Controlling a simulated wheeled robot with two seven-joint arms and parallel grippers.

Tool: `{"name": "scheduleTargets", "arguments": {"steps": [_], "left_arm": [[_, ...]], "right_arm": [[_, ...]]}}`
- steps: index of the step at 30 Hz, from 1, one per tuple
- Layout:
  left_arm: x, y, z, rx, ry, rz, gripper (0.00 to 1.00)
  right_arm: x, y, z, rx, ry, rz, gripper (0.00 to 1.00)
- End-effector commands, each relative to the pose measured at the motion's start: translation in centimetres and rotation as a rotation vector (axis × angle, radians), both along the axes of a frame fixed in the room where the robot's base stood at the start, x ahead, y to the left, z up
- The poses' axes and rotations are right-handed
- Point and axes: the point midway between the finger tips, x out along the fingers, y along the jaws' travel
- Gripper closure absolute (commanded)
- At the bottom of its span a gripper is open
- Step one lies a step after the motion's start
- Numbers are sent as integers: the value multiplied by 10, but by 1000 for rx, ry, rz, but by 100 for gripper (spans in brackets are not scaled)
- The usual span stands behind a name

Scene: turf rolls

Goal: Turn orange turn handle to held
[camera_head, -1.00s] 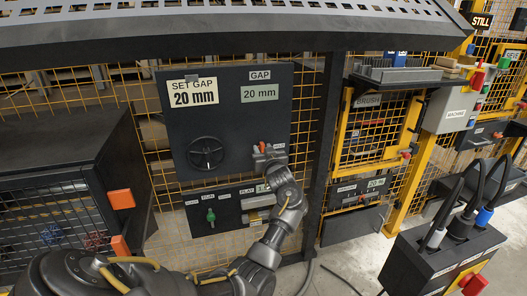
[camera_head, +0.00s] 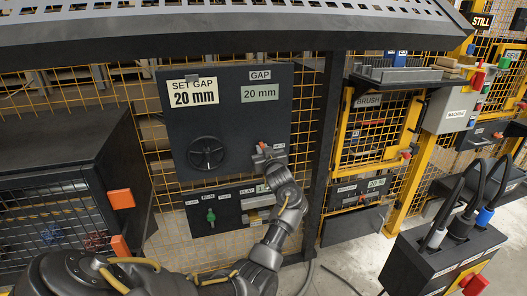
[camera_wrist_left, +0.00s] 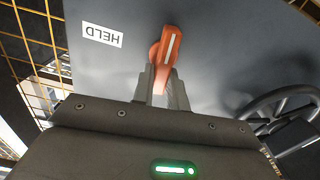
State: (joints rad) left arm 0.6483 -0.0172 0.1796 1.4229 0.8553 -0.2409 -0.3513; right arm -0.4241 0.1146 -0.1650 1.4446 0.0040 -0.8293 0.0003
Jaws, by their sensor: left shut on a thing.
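The orange turn handle (camera_wrist_left: 170,45) sits on the dark panel in the left wrist view, tilted slightly, with a pale line along it. A white HELD label (camera_wrist_left: 102,36) is beside it and reads upside down in that view. My left gripper (camera_wrist_left: 162,82) is shut on the handle's lower part. In the head view only a bit of the orange handle (camera_head: 262,146) shows above my left gripper (camera_head: 266,154), at the panel's lower right. My right gripper is not in view.
The panel (camera_head: 225,125) carries a black handwheel (camera_head: 206,153), a SET GAP 20 mm sign (camera_head: 193,92) and a GAP 20 mm display (camera_head: 260,93). A lower box with a green switch (camera_head: 211,215) hangs beneath. A dark post (camera_head: 323,150) stands right of the panel.

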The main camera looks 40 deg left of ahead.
Motion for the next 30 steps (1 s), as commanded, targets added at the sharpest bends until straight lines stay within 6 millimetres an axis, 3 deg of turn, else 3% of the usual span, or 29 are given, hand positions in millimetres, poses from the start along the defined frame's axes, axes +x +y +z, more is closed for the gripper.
{"name": "scheduleTargets", "arguments": {"steps": [11,30], "left_arm": [[-5,3,-4,-186,-264,1,100],[-11,8,-13,-532,-765,1,100]], "right_arm": [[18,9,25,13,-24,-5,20],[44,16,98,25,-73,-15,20]]}}
